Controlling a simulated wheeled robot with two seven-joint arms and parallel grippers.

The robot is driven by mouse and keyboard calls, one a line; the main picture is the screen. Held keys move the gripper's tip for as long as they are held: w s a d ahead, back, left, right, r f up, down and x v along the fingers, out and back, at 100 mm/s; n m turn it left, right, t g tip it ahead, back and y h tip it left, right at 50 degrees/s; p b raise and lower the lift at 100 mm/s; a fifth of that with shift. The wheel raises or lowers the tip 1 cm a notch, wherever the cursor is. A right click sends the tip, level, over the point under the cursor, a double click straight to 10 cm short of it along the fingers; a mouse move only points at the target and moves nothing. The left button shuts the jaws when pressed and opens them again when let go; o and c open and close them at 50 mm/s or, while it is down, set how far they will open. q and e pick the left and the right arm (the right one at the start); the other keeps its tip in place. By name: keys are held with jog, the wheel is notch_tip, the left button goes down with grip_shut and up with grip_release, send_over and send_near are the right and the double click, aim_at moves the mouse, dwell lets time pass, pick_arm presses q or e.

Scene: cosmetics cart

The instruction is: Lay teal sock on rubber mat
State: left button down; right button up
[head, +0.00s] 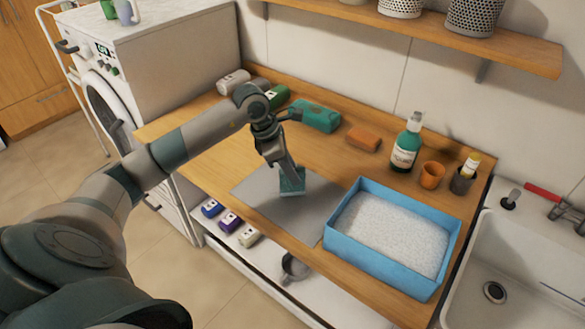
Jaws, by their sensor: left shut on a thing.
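My left gripper (286,172) reaches down over the counter and is shut on the teal sock (292,185). The sock shows as a small teal patch at the fingertips. The grey rubber mat (258,200) lies flat on the wooden counter, left of the blue tub. The sock is over the mat's upper right part; I cannot tell whether it touches the mat. The fingers hide part of the sock. My right gripper is out of view.
A blue tub (382,262) of white foam stands right of the mat. Behind are a teal packet (316,116), an orange sponge (363,138), a green bottle (406,145) and an orange cup (432,175). A sink (520,255) is at right. A shelf (430,30) hangs above.

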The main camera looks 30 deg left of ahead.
pick_arm(q)
jog(key=shift+f, duration=0.15)
jog(key=shift+f, duration=0.1)
jog(key=c, duration=1.6)
grip_release()
jog(key=shift+c, duration=0.2)
jog(key=shift+r, duration=0.2)
jog(key=shift+a+r+b, duration=0.2)
jog(key=shift+r+b, duration=0.1)
jog(key=shift+r, duration=0.15)
jog(key=b+v, duration=0.3)
jog(key=v, duration=0.8)
jog(key=shift+s+f, duration=0.1)
jog(key=shift+s, duration=0.15)
